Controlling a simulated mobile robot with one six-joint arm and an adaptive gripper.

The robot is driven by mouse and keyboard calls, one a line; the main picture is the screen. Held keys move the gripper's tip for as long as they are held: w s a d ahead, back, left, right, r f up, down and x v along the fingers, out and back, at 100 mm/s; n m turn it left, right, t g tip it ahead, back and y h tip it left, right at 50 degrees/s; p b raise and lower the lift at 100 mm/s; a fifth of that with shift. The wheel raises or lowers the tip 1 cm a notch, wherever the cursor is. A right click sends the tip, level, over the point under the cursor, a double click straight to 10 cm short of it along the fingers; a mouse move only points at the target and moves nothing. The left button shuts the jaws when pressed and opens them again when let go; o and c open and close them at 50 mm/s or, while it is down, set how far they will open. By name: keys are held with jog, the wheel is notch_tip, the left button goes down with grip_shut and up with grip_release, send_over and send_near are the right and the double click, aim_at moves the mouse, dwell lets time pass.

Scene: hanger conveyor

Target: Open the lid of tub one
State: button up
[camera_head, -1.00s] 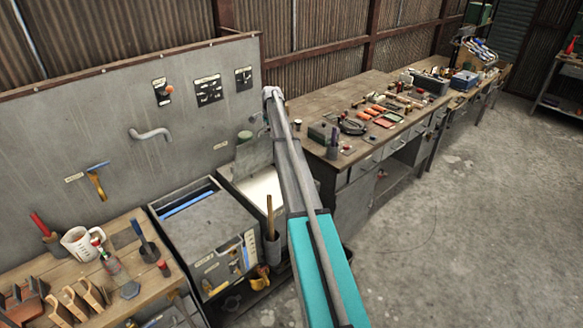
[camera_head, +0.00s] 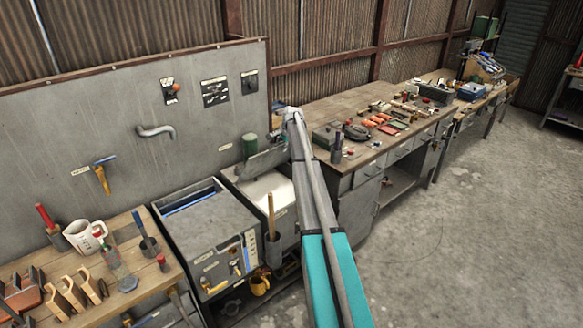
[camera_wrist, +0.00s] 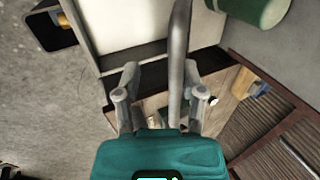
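Two grey tubs stand side by side in the head view. The left tub (camera_head: 232,238) has a grey lid (camera_head: 208,233) lying over most of its top, with a blue strip showing at the back. The right tub (camera_head: 284,218) shows a pale interior, and its grey lid (camera_head: 262,162) is raised and tilted at the back. I cannot read which is tub one. My gripper (camera_wrist: 160,72) is open in the wrist view; my arm hides it in the head view. A thin grey bar or edge (camera_wrist: 179,45) passes between the fingers, closer to the right one; contact is unclear.
A green canister (camera_head: 250,143) stands behind the right tub, and a wooden-handled tool (camera_head: 271,215) stands in front. The left bench (camera_head: 165,284) holds a jug and tools. A long tool-covered bench (camera_head: 335,105) runs right. The floor (camera_head: 465,230) is clear.

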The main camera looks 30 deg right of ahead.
jog(key=s+d+f+t+b, duration=0.1)
jog(key=s+f+t+b, duration=0.2)
jog(key=s+f+b, duration=0.3)
jog(key=shift+s+b, duration=0.2)
jog(key=shift+b, duration=0.8)
jog(key=shift+f, duration=0.1)
jog(key=shift+c, duration=0.3)
